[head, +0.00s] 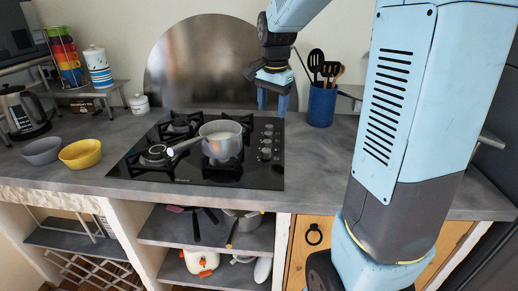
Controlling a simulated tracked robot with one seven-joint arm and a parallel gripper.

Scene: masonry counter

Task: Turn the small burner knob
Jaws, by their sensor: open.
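The black glass cooktop (197,190) is set into the counter, with a column of burner knobs (266,142) along its right side. The knobs are small here, and I cannot tell which one is the small burner's or how each is turned. My gripper (272,101) hangs above the back right corner of the cooktop, fingers pointing down. It is open and empty, and apart from the knobs. A grey saucepan (222,141) stands on the front right burner, its handle pointing left. The front left burner (153,156) and the back left burner (180,126) are bare.
A blue utensil crock (321,106) stands right of my gripper. A round metal backsplash (195,65) rises behind the cooktop. Yellow (81,154) and grey bowls (42,151) sit at the left. The grey counter (318,160) right of the knobs is clear.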

